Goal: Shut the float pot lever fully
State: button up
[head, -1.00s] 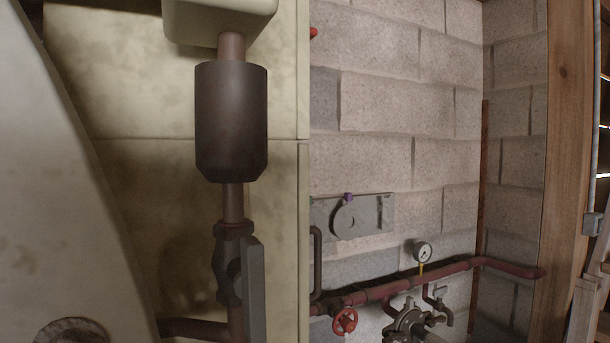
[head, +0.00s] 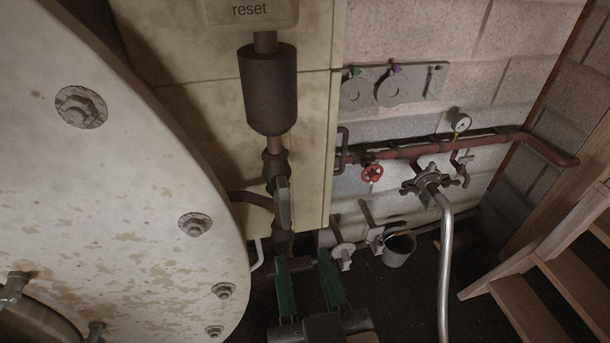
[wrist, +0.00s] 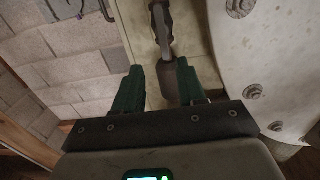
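The float pot (head: 268,90) is a dark brown cylinder on a vertical pipe, below the box marked "reset". Under it, the grey flat lever (head: 284,203) sits at a dark valve body and points nearly straight along the pipe. My gripper (head: 304,265), with two green fingers, is open and empty, low in the head view, below and slightly right of the lever, not touching it. In the wrist view my gripper (wrist: 158,75) has a dark pipe fitting (wrist: 160,20) beyond its fingers. A dark shape shows between the fingers there; I cannot tell whether it is pot or lever.
A large pale bolted tank (head: 150,180) fills the left. A red pipe (head: 430,147) with a red handwheel (head: 372,172) and a gauge (head: 461,122) runs along the right wall. A bucket (head: 398,249), a silver pipe (head: 444,270) and wooden steps (head: 540,280) stand right.

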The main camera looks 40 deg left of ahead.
aim_at(285, 200)
jog(key=p+x, duration=0.1)
jog(key=x, duration=0.2)
jog(key=p+x, duration=0.1)
jog(key=x, duration=0.3)
jog(key=r+x, duration=0.1)
jog(key=x, duration=0.2)
jog(key=shift+w+a+p, duration=0.1)
jog(key=shift+a+p, duration=0.3)
jog(key=shift+c, duration=0.5)
grip_shut()
